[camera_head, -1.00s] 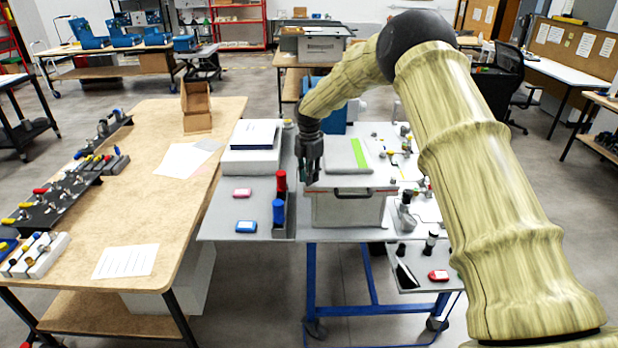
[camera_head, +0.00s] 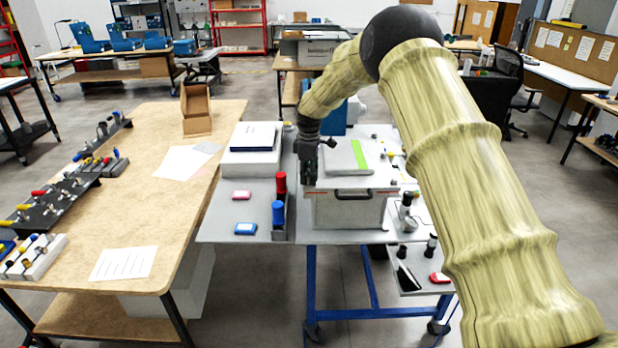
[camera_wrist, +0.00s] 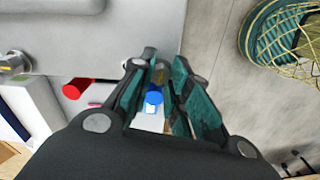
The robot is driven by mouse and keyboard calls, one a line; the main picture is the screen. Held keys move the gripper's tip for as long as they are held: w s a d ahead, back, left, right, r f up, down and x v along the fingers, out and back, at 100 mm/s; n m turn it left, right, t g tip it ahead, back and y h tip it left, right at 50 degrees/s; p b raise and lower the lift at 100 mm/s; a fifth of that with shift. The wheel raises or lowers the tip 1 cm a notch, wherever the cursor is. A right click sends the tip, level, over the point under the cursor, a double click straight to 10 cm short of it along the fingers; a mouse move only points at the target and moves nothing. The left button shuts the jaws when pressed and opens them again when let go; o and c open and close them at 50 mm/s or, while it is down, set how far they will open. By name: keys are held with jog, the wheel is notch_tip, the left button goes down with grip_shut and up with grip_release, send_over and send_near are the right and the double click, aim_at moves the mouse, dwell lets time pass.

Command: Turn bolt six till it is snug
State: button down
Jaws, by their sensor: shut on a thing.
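My gripper (camera_head: 309,178) points down at the near left corner of the grey analyser box (camera_head: 348,210) in the head view. In the wrist view its teal-padded fingers (camera_wrist: 160,78) are close together at the edge of the grey box top (camera_wrist: 110,30). Another bolt (camera_wrist: 14,63) sits at the left of the box top in the wrist view. Whether the held bolt is seated cannot be told.
Red (camera_head: 281,182) and blue (camera_head: 278,213) cylinders stand in a holder left of the box. A grey slab with a green strip (camera_head: 358,153) lies on the box. White boxes (camera_head: 252,150) stand behind left. A wire basket (camera_wrist: 285,45) shows in the wrist view.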

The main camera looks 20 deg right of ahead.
jog(key=m, duration=0.4)
jog(key=shift+w+r+m, duration=0.1)
jog(key=shift+r+m, duration=0.05)
jog(key=shift+m, duration=0.15)
jog(key=m, duration=0.3)
jog(key=shift+m, duration=0.4)
jog(key=m, duration=0.4)
jog(key=shift+b, duration=0.3)
jog(key=m, duration=0.9)
jog(key=shift+m, duration=0.3)
jog(key=m, duration=0.7)
jog(key=shift+p, duration=0.35)
jog(key=m, duration=0.4)
jog(key=shift+m, duration=0.3)
